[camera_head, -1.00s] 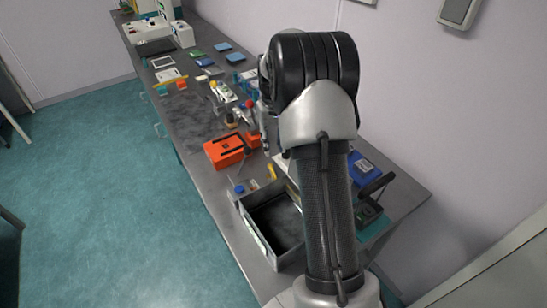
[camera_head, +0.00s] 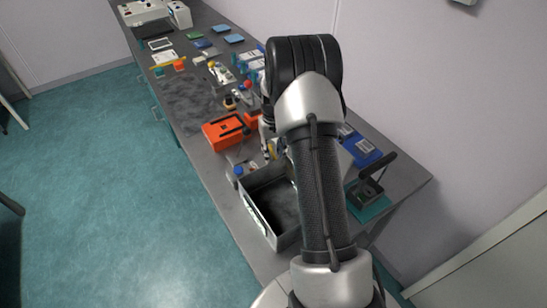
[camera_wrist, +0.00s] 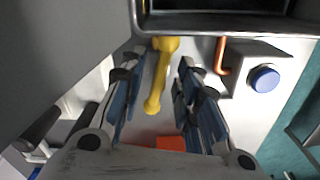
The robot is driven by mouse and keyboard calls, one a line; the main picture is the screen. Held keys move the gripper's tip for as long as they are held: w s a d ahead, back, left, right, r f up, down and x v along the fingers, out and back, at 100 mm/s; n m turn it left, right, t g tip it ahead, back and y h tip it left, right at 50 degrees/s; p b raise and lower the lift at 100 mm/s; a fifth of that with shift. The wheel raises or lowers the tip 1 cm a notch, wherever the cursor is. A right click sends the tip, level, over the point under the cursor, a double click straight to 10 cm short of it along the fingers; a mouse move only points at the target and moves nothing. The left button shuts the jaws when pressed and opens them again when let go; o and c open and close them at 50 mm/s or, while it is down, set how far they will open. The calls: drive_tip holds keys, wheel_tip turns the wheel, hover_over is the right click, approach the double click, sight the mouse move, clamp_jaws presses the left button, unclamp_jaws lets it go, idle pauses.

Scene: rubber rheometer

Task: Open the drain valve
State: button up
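A yellow lever handle (camera_wrist: 158,80), which looks like the drain valve's handle, shows in the wrist view below the edge of a grey open-topped metal tank (camera_wrist: 225,22). My gripper (camera_wrist: 158,72) is open, with one blue-padded finger on each side of the lever. Gaps show between the lever and both fingers, and nothing is held. In the head view my gripper (camera_head: 270,146) is partly hidden behind my arm, beside the far end of the tank (camera_head: 259,222). I cannot tell the lever clearly there.
A blue round knob (camera_wrist: 264,78) on a grey block and a bent orange pipe (camera_wrist: 222,56) are right of the lever. An orange case (camera_head: 222,133) lies on the bench behind the tank. A blue box (camera_head: 361,150) and a black-handled device (camera_head: 366,190) stand at the right.

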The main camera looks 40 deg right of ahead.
drive_tip(key=shift+f, duration=0.8)
drive_tip(key=shift+c, duration=0.2)
clamp_jaws()
